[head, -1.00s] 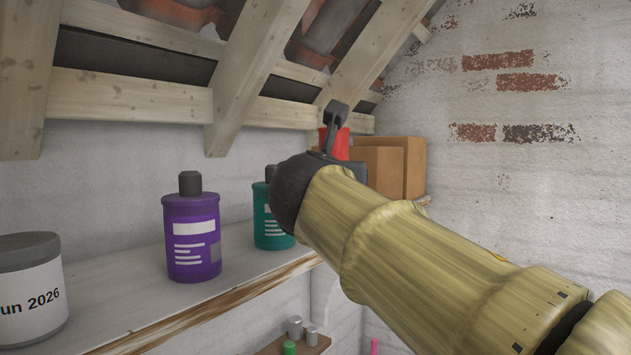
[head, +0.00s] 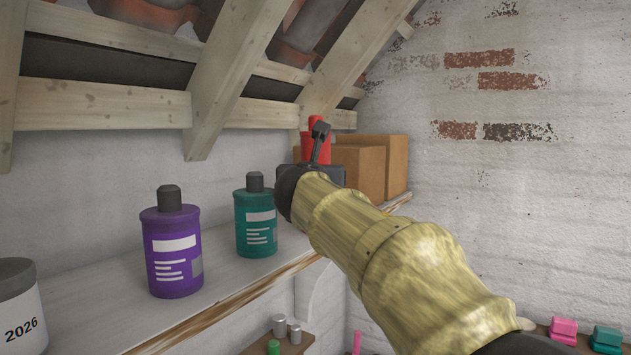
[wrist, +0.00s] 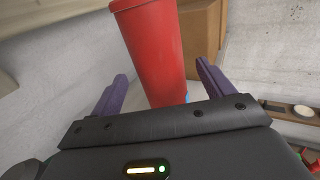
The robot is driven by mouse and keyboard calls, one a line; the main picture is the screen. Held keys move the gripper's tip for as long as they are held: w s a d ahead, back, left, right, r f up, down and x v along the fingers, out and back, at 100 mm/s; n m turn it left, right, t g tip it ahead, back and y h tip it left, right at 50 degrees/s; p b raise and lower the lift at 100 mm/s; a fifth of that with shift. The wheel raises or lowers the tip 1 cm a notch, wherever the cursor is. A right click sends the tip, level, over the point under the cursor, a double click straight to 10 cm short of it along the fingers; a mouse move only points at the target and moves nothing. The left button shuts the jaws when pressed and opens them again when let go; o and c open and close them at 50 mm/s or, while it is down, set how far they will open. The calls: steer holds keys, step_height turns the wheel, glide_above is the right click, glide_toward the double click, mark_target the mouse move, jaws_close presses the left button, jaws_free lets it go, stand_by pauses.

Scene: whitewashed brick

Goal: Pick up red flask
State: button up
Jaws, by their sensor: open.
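The red flask (head: 317,146) stands on the shelf near its far end. In the head view my arm and gripper hide its lower part. In the wrist view the red flask (wrist: 153,50) stands just ahead, between and beyond the two purple fingers. My gripper (wrist: 161,90) is open, with one finger to the left and one to the right of the flask.
The shelf (head: 95,292) holds a purple bottle (head: 172,250), a teal bottle (head: 255,225) and a white jar (head: 20,315) to the left. Cardboard boxes (head: 396,165) stand right beside the flask. Sloping wooden beams (head: 225,75) hang low above the shelf.

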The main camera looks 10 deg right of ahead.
steer(key=p+x, duration=0.2)
steer(key=x, duration=0.3)
steer(key=shift+w+r, duration=0.1)
stand_by(0.3)
stand_by(0.4)
steer(key=c, duration=1.4)
